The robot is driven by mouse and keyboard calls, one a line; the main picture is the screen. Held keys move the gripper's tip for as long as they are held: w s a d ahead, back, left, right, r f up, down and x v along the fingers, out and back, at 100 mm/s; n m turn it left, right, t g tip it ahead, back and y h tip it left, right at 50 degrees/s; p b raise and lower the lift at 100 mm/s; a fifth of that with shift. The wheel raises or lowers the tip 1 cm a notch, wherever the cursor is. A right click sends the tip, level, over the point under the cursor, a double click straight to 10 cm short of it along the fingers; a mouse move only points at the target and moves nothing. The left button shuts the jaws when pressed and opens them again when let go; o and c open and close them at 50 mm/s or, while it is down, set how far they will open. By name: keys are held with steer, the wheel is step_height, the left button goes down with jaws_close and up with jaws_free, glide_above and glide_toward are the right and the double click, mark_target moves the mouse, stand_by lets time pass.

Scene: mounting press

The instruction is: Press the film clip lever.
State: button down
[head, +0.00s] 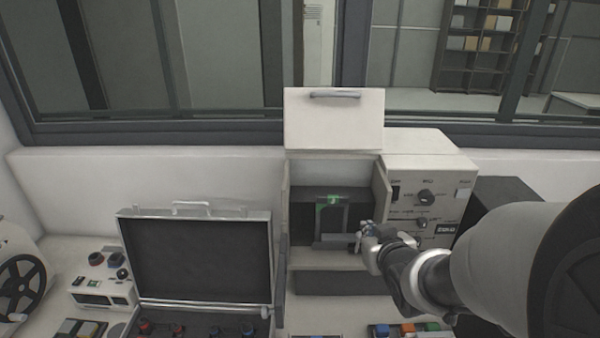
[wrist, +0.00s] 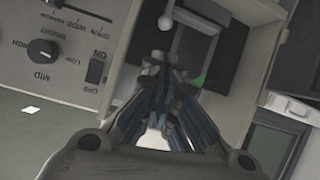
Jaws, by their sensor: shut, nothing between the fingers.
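The mounting press (head: 425,165) is a cream box with its lid (head: 335,120) raised and an open dark bay at the left. Inside the bay stands a dark frame with a small green-lit part (head: 333,199) at its top. My gripper (head: 364,232) is shut and empty at the bay's right front edge. In the wrist view, my gripper (wrist: 162,62) points into the bay, over the lower part of the frame (wrist: 190,50). A small pale ball-ended knob (wrist: 166,22) shows just beyond the fingertips. I cannot tell whether the fingers touch anything, and the clip lever is not clearly identifiable.
The press's control panel (head: 425,198) with knobs and switches is right of the bay. An open case (head: 195,262) stands to the left. Coloured blocks (head: 407,330) lie in front. A film reel (head: 20,285) is at far left.

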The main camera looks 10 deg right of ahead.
steer(key=shift+w+p, duration=0.1)
steer(key=shift+p, duration=0.35)
steer(key=p, duration=0.7)
glide_above(342, 241)
steer(key=s+d, duration=0.1)
steer(key=d, duration=0.2)
steer(key=f, duration=0.4)
steer(key=shift+s+d+f, duration=0.15)
steer(key=shift+s+f, duration=0.05)
steer(key=shift+f, duration=0.1)
steer(key=shift+d, duration=0.1)
